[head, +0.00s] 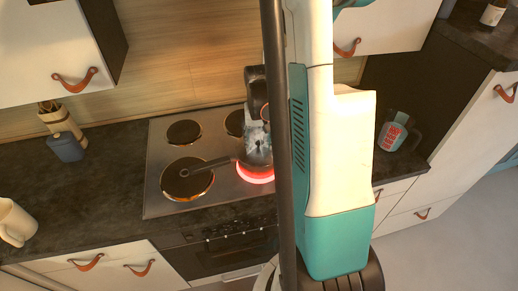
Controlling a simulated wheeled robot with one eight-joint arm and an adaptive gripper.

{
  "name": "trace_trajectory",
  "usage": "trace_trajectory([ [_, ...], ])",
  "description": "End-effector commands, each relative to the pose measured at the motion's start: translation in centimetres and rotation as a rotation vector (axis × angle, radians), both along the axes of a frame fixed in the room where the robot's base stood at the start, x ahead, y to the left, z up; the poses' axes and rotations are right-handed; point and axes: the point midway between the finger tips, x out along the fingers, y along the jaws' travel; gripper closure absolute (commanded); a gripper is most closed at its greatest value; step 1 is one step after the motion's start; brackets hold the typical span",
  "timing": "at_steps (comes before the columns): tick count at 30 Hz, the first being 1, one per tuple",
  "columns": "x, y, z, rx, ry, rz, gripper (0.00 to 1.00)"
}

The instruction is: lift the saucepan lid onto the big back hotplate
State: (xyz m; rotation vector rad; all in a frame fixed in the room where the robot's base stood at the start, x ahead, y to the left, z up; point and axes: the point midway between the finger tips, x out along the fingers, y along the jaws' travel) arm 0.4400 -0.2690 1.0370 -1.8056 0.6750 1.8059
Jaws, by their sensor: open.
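At the back are a left hotplate (184,132) and a right hotplate (234,123), the latter partly hidden by my gripper.
The steel hob (155,190) is set in a dark worktop. A blue-grey pot (65,147), a utensil holder (62,122) and a white mug (14,222) stand to its left. A labelled jug (393,133) stands to the right. Wall cupboards hang above; my arm hides the hob's right part.

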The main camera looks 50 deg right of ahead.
Motion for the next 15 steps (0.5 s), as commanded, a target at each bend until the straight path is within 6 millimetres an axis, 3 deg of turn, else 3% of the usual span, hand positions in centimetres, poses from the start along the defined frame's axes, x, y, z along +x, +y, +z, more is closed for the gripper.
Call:
trace_trajectory([
  [4,-0.01,0.01,0.05,0.0,0.0,0.0,0.51],
  [9,-0.01,0.01,0.06,0.0,0.0,0.0,0.89],
  [11,-0.01,0.01,0.05,0.0,0.0,0.0,1.0],
  [15,-0.01,0.01,0.04,0.0,0.0,0.0,1.0],
])
